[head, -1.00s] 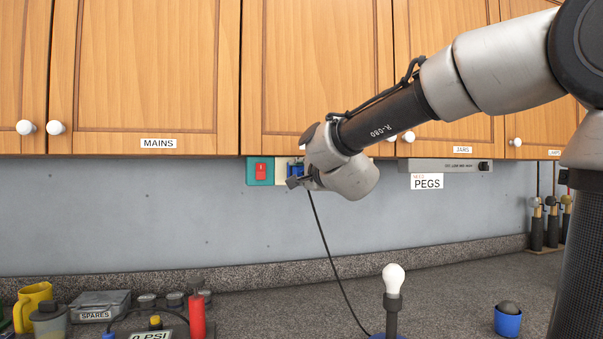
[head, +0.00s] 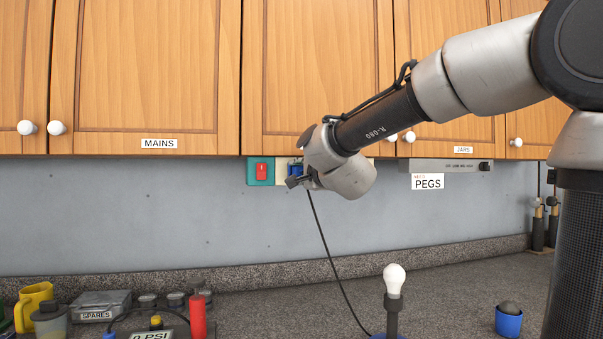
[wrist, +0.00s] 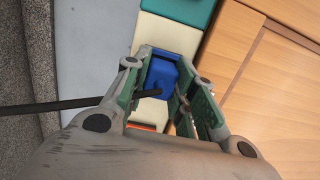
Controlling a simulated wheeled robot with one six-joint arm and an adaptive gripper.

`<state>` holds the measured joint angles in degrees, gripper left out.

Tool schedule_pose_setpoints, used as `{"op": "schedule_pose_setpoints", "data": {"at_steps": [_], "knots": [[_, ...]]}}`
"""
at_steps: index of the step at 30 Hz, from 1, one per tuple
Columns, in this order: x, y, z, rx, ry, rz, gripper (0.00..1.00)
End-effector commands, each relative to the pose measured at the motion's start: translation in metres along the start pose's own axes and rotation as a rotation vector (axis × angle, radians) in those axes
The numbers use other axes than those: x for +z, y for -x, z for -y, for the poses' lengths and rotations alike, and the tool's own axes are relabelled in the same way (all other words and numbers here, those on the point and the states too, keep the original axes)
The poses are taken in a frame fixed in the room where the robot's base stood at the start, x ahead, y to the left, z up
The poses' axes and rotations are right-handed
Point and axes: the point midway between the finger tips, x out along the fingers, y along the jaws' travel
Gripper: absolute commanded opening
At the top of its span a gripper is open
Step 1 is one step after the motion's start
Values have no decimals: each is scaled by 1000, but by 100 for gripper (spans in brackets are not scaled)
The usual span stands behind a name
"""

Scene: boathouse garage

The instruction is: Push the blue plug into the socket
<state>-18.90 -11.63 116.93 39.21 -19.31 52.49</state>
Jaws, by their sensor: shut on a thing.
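The blue plug (wrist: 162,74) is between the two fingers of my gripper (wrist: 165,65) in the wrist view, and the gripper is shut on it. Its black cord (wrist: 60,104) runs off to the left there. In the head view a bit of the blue plug (head: 295,170) shows beside my gripper (head: 298,181), under the cabinets. The plug is in front of the cream socket plate (wrist: 170,35), which also shows in the head view (head: 281,168). The socket's holes are hidden behind the plug. I cannot tell how deep the plug sits.
A teal plate with a red switch (head: 261,171) is left of the cream plate. The cord (head: 328,255) hangs to a lamp with a white bulb (head: 394,280) on the counter. A grey strip (head: 450,165) sits under the cabinets at right. Clutter fills the counter's left.

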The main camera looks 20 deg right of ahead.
Motion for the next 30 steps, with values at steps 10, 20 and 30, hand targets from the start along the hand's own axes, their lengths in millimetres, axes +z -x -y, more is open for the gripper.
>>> {"op": "schedule_pose_setpoints", "data": {"at_steps": [10, 20, 30], "knots": [[0, -3, 0, 0, 0, 0, 0], [1, 6, 0, 0, 1, 0, 0], [1, 10, 0, 0, 0, 0, 0]]}}
